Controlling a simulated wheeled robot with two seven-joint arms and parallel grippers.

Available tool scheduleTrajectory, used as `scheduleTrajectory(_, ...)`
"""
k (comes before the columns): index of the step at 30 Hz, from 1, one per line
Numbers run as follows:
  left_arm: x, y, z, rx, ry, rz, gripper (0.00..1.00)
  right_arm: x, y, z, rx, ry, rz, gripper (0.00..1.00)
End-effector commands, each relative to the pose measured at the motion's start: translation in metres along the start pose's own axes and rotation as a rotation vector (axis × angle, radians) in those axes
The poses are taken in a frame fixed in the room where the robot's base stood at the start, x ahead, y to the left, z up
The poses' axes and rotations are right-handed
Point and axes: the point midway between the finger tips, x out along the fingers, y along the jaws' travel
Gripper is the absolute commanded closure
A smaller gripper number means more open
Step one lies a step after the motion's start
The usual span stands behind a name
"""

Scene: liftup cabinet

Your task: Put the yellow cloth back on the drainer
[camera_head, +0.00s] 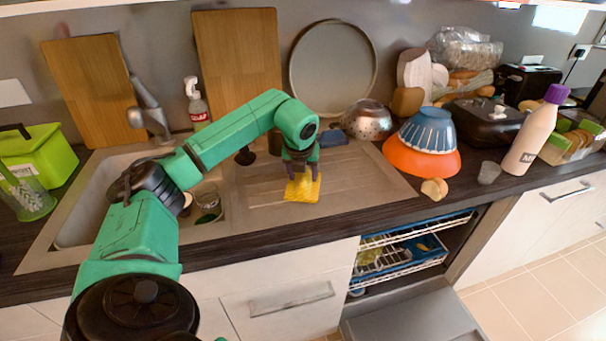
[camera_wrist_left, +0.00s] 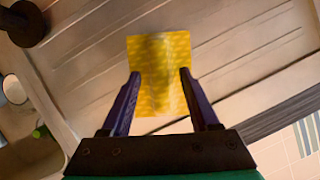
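The yellow cloth (camera_head: 303,189) is on the ridged drainer (camera_head: 350,187) beside the sink, below my left gripper (camera_head: 303,173). In the left wrist view the cloth (camera_wrist_left: 158,62) is a small textured yellow piece, raised or creased along its middle. The fingers of my left gripper (camera_wrist_left: 160,74) are spread apart, one at each side of the cloth, with their tips over or beside its edges. Whether they touch it is not clear. My right gripper is not in view.
The sink (camera_head: 88,215) lies left of the drainer. A metal colander (camera_head: 368,120) and stacked orange and blue bowls (camera_head: 422,160) stand to the right. Cutting boards (camera_head: 238,60) and a round pan (camera_head: 333,65) lean behind. Below, a cabinet with wire racks (camera_head: 400,262) is open.

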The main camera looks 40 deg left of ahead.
Motion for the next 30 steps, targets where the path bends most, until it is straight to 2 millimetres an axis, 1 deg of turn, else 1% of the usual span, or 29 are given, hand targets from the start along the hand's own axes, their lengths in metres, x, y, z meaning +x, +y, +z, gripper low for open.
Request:
scheduleTrajectory(5,-0.004,0.0,0.001,0.0,-0.001,-0.001,0.39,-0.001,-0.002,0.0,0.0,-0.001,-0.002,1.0)
scheduleTrajectory(8,-0.017,-0.001,0.002,0.0,-0.004,-0.002,0.39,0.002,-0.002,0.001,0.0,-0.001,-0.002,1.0)
scheduleTrajectory(11,-0.043,-0.001,0.002,0.001,-0.006,-0.004,0.39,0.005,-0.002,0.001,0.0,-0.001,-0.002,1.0)
scheduleTrajectory(15,-0.083,-0.001,0.002,0.0,-0.006,-0.004,0.39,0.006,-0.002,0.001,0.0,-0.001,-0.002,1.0)
scheduleTrajectory(18,-0.106,-0.001,0.002,0.0,-0.003,-0.004,0.39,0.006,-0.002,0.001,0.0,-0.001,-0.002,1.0)
scheduleTrajectory(19,-0.111,-0.001,0.002,0.0,-0.003,-0.003,0.39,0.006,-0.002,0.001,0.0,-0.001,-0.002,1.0)
scheduleTrajectory(21,-0.118,-0.001,0.001,0.0,-0.002,-0.002,0.39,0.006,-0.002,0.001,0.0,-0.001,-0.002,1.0)
scheduleTrajectory(23,-0.121,0.0,0.001,0.0,0.0,0.0,0.39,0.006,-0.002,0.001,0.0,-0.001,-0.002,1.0)
scheduleTrajectory(30,-0.122,0.0,0.001,0.0,0.001,0.0,0.39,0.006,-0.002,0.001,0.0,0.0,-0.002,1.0)
